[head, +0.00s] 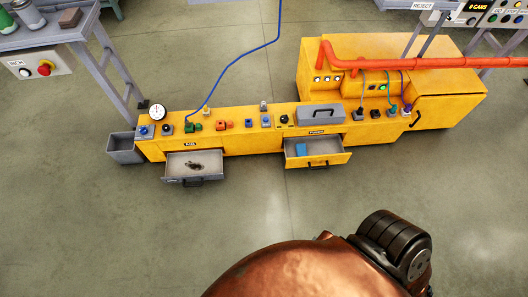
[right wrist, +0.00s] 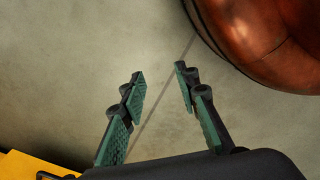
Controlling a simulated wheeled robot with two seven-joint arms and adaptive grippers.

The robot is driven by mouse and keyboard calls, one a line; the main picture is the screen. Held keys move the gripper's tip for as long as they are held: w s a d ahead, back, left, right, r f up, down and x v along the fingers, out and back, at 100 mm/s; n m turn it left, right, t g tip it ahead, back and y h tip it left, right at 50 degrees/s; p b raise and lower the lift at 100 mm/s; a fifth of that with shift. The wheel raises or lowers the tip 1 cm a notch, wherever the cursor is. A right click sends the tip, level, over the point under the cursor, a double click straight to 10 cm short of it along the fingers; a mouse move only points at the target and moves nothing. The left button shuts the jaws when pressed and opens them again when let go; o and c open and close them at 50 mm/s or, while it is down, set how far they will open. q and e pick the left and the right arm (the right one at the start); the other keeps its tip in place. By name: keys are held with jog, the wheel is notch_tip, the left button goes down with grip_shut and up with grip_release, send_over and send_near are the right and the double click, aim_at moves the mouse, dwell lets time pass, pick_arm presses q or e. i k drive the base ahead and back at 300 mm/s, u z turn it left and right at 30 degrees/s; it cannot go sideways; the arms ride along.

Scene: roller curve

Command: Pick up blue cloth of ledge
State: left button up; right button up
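A small blue folded-looking piece (head: 300,150), which may be the cloth, lies inside the open yellow drawer (head: 328,160) at the right of the low yellow cabinet. It is too small to tell its material. I make out no other blue cloth on a ledge. My right gripper (right wrist: 159,72) is in the right wrist view, with its two green-padded fingers spread and nothing between them, above bare floor. It does not show in the head view. My left gripper is in neither view.
The yellow cabinet (head: 228,143) carries knobs, a gauge and a grey box. An open grey drawer (head: 180,172) holds a small dark item. A grey bin (head: 124,148) stands at its left end. An orange pipe (head: 440,63) crosses the right. The floor in front is clear.

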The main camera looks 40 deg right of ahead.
aim_at(301, 148)
jog(key=u, duration=1.45)
jog(key=k, duration=1.25)
jog(key=z, duration=1.45)
